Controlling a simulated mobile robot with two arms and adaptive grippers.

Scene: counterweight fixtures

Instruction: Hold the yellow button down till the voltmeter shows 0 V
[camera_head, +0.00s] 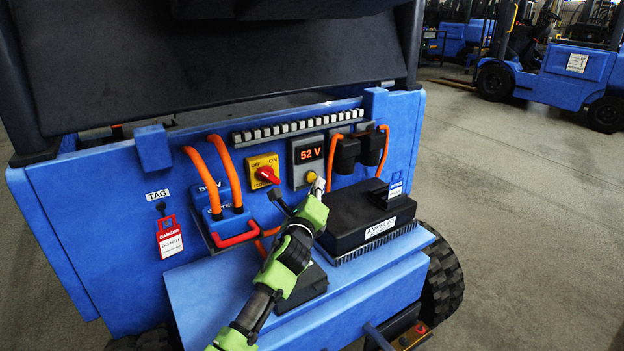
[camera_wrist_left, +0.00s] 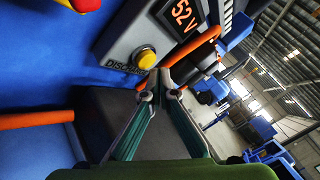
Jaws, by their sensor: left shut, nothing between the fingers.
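The voltmeter (camera_head: 310,153) reads 52 V in orange digits; its display also shows, tilted, in the left wrist view (camera_wrist_left: 183,14). The round yellow button (camera_head: 310,177) sits just below the display on the same grey panel. In the left wrist view the button (camera_wrist_left: 146,59) shows whole, with lettering beside it that looks like "DISCHARGE". My left gripper (camera_head: 319,187) is shut and empty, its tips just below and right of the button in the head view. In the left wrist view the fingertips (camera_wrist_left: 157,86) appear apart from the button. My right gripper is not in view.
Left of the panel is a red rotary switch (camera_head: 267,174) on a yellow plate. Orange cables (camera_head: 223,165) run to a blue connector with a red handle. A black box (camera_head: 362,217) stands right of my gripper. A red danger tag (camera_head: 170,238) hangs at left.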

